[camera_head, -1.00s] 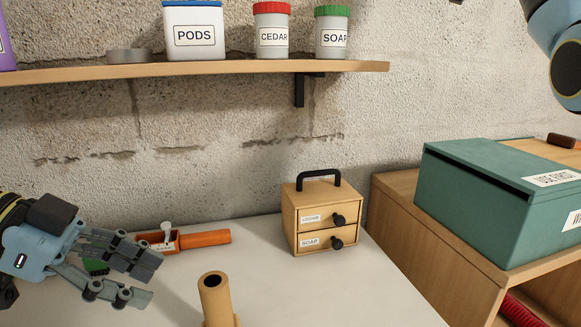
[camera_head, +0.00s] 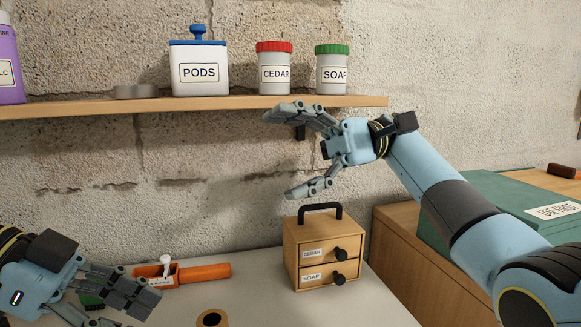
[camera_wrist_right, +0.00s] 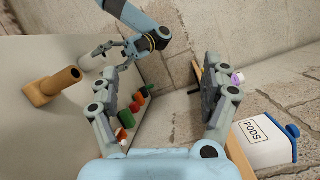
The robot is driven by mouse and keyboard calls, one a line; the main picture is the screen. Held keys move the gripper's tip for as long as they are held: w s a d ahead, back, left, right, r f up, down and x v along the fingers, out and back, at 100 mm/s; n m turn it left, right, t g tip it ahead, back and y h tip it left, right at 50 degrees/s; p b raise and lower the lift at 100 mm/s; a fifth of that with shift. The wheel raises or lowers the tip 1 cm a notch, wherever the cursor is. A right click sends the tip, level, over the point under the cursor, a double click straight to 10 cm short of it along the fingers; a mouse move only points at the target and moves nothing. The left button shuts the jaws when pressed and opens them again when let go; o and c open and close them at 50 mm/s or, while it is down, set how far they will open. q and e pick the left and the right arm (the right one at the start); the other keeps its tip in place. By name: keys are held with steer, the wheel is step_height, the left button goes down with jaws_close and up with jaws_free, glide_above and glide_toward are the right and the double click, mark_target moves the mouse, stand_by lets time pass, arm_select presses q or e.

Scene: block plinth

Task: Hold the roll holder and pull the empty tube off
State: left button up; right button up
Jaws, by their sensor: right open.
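The brown tube stands upright on the white table. In the head view only its open top (camera_head: 200,321) shows at the bottom edge. In the right wrist view the tube (camera_wrist_right: 62,81) rises from a wider tan base (camera_wrist_right: 37,93), which looks like the roll holder. My right gripper (camera_head: 279,154) is open and empty in front of the wall, well above and right of the tube. Its spread fingers also show in the right wrist view (camera_wrist_right: 158,80). My left gripper (camera_head: 130,305) is low over the table, left of the tube, with its fingers apart and partly cut off.
A small drawer box (camera_head: 322,252) with a black handle stands below my right gripper. An orange tool (camera_head: 205,272) lies behind my left gripper. The shelf (camera_head: 190,104) with jars runs above. A green box (camera_head: 490,200) sits at the right.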

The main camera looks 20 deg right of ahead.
steer(key=s+f+m+t+h, duration=0.1)
steer(key=f+m+t, duration=0.1)
steer(key=f+m, duration=0.3)
steer(key=s+a+f+m+t+h, duration=0.1)
steer(key=s+f+m+t, duration=0.1)
steer(key=f+m, duration=0.4)
steer(key=s+a+f+m+t+h, duration=0.1)
steer(key=f+m, duration=0.4)
steer(key=f, duration=0.8)
steer(key=shift+s+f+m+t, duration=0.2)
steer(key=shift+s+m+t, duration=0.2)
steer(key=shift+a+f, duration=0.2)
steer(key=shift+h, duration=0.3)
steer(key=x, duration=1)
steer(key=shift+c, duration=0.3)
steer(key=c, duration=1.3)
steer(key=o, duration=1.3)
